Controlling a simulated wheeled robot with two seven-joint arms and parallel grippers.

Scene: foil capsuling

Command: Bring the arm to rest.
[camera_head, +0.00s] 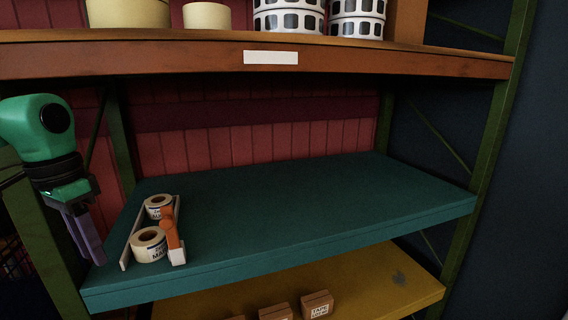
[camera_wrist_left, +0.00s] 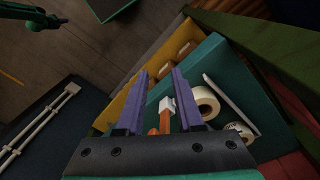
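My left gripper (camera_head: 85,232) hangs at the left side of the rack, its purple fingers pointing down beside the left end of the teal shelf. In the left wrist view the two fingers (camera_wrist_left: 162,100) stand apart with nothing held between them. Two white tape rolls, one farther back (camera_head: 157,202) and one nearer (camera_head: 149,241), sit on the teal shelf just right of the gripper. An orange and white tool (camera_head: 171,238) lies beside them. A small green and dark arm end (camera_wrist_left: 45,20) shows at the upper left of the wrist view; its fingers are too small to read.
The teal shelf (camera_head: 300,205) is clear to the right of the rolls. Above it is a wooden shelf (camera_head: 400,62) with large rolls; below it is a yellow shelf (camera_head: 390,285) with small brown boxes (camera_head: 317,304). A green rack post (camera_head: 45,240) stands close to the left gripper.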

